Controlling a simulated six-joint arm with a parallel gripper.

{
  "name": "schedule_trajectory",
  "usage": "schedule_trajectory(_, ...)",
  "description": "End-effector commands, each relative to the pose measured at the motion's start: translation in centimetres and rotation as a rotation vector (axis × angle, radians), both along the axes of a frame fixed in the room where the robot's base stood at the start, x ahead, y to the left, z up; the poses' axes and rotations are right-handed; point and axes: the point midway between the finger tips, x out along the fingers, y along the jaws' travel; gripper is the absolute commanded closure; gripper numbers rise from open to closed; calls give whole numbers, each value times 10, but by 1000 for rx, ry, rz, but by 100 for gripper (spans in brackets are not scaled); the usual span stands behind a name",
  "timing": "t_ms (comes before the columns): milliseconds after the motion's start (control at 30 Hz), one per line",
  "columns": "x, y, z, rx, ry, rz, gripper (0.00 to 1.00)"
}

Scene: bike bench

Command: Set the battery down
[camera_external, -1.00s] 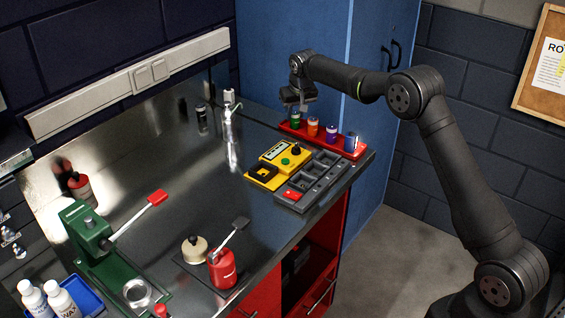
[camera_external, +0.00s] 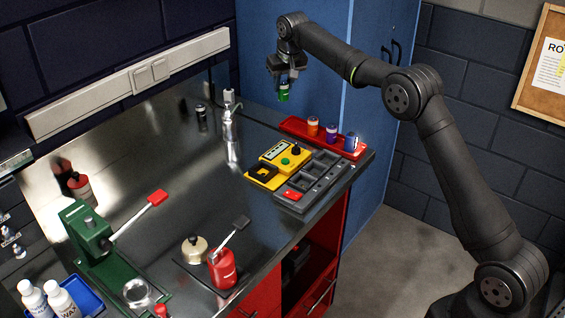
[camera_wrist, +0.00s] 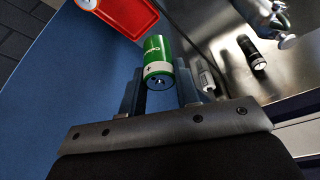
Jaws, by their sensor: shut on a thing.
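A green battery (camera_external: 283,96) with a white band is held by my gripper (camera_external: 285,86), raised above the bench near its back edge, in front of the blue cabinet. In the wrist view the battery (camera_wrist: 157,62) sits between the two fingers of my gripper (camera_wrist: 160,80), its end with a plus mark facing the camera. The red tray (camera_external: 292,124) is below and to the right of the battery, with an orange one (camera_external: 312,127), a purple one (camera_external: 331,133) and a blue one (camera_external: 351,141) standing in it.
A yellow tester (camera_external: 284,158) and a grey slotted holder (camera_external: 316,180) with a red piece in it lie in front of the tray.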

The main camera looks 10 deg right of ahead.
Motion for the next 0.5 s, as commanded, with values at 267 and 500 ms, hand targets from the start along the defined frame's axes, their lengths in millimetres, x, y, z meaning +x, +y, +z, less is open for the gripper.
schedule_trajectory(267,-62,123,36,2,-4,240,96)
schedule_trajectory(500,-100,182,43,1,-2,371,96)
